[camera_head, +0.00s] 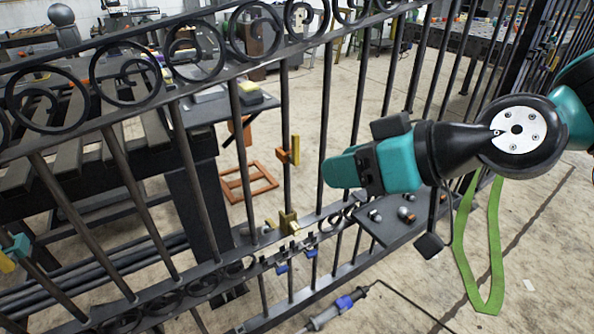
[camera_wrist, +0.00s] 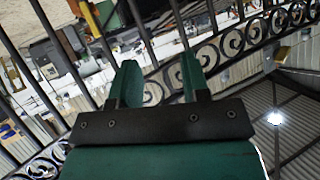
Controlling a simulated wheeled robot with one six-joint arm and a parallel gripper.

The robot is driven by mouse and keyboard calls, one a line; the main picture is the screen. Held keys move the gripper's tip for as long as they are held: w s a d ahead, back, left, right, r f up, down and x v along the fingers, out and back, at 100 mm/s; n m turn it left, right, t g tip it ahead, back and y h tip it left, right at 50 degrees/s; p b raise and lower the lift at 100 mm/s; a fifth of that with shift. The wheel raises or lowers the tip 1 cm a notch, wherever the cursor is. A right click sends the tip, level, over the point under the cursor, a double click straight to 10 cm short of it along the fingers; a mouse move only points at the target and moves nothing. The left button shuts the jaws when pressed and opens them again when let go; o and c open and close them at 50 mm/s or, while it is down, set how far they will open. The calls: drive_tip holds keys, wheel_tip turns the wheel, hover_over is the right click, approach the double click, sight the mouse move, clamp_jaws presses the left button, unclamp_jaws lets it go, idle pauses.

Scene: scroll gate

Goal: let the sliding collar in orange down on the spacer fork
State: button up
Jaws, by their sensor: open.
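The orange sliding collar (camera_head: 289,154) sits on an upright bar of the iron gate, with a yellow upright part at its right side. Lower on the same bar, just above the lower rail, is a brass-yellow piece (camera_head: 288,222) that looks like the spacer fork; its exact shape is too small to tell. A clear length of bar separates the two. My teal gripper (camera_head: 338,168) is to the right of the collar, apart from it. In the wrist view my gripper (camera_wrist: 160,80) is open, with nothing between its fingers; collar and fork cannot be made out there.
The gate's close-set bars and scrolled rail (camera_head: 150,68) stand around the collar. A dark shelf with round knobs (camera_head: 388,222) is below my gripper. A green strap (camera_head: 490,250) hangs at right. A blue-and-grey tool (camera_head: 335,308) with a cable lies on the floor.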

drive_tip(key=w+f+t+y+b, duration=0.1)
drive_tip(key=w+f+t+b, duration=0.35)
drive_tip(key=f, duration=0.25)
drive_tip(key=m+t+h+b, duration=0.1)
drive_tip(key=m+t+b, duration=0.2)
drive_tip(key=t+b, duration=0.15)
approach(298, 138)
drive_tip(key=p+x, duration=0.9)
drive_tip(key=p, duration=0.4)
drive_tip(key=shift+w+a+r, duration=0.1)
drive_tip(key=shift+a, duration=0.1)
drive_tip(key=shift+w+a, duration=0.4)
drive_tip(key=shift+w, duration=0.2)
clamp_jaws()
